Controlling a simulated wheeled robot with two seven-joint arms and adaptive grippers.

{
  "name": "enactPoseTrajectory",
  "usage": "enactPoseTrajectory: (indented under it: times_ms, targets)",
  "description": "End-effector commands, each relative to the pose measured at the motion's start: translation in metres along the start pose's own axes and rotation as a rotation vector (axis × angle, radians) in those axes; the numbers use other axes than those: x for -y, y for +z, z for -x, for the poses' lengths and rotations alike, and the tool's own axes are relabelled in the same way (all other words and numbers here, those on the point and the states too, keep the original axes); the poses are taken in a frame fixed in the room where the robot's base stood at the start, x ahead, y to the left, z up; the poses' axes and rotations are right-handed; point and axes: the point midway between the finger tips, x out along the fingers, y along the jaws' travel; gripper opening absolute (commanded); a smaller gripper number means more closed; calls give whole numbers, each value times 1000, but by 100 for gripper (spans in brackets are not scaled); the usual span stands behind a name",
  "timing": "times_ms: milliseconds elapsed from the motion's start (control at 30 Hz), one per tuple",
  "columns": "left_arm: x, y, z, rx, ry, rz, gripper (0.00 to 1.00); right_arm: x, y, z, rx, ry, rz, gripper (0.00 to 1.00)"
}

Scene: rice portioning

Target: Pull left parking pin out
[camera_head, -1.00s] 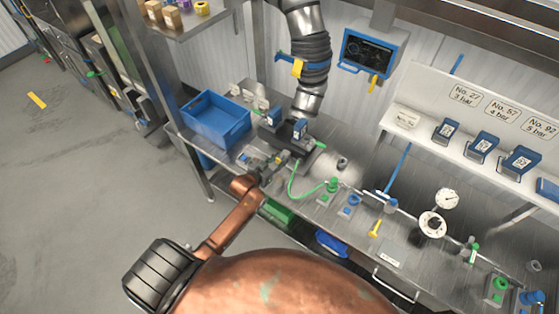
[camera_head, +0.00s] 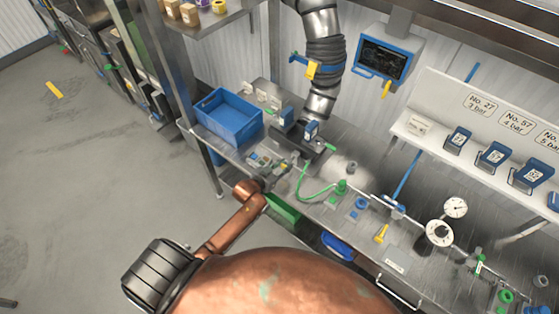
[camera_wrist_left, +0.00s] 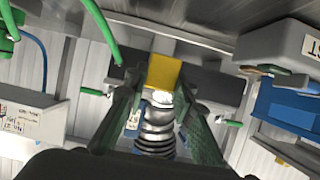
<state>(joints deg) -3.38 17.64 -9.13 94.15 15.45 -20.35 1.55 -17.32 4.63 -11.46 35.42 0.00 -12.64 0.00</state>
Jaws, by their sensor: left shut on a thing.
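My left gripper (camera_head: 285,166) is at the left part of the bench, just in front of a dark fixture (camera_head: 291,133). In the left wrist view its two green-padded fingers (camera_wrist_left: 160,100) point at the dark block (camera_wrist_left: 215,86), and a yellow piece (camera_wrist_left: 163,72) sits between their tips. The gripper is shut on this yellow piece. Green handles stick out from the block's left (camera_wrist_left: 92,92) and right (camera_wrist_left: 233,123) sides. I cannot tell which part is the left parking pin. My right gripper is not in view.
A blue bin (camera_head: 229,117) stands at the bench's left end. A ribbed metal duct (camera_head: 325,65) hangs down behind the fixture. A green hose (camera_head: 315,194) curves beside the gripper. Valves and a gauge (camera_head: 455,208) line the bench to the right.

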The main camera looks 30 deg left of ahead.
Motion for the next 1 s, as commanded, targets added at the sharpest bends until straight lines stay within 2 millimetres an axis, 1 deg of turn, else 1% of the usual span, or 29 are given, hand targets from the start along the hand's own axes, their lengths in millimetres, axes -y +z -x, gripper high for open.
enactPoseTrajectory:
  times_ms: [67, 200, 300, 333, 567, 767, 867, 1000]
  targets:
    - [-5, -1, 1, 1, 9, -5, 0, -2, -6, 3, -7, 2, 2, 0]
    - [-6, 0, 0, 2, 10, -6, 0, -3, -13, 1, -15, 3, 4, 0]
    - [-6, 1, 0, 3, 10, -7, 0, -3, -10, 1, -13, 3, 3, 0]
    - [-6, 1, 0, 3, 10, -7, 25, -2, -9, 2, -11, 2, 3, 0]
    - [-6, 0, 0, 1, 11, -6, 41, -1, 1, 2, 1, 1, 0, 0]
    - [-7, 0, -1, 1, 11, -5, 42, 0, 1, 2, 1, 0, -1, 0]
    - [-7, 0, 0, 1, 11, -5, 42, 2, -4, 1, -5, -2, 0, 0]
    - [-6, 1, 12, 1, 10, -5, 42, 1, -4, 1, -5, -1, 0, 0]
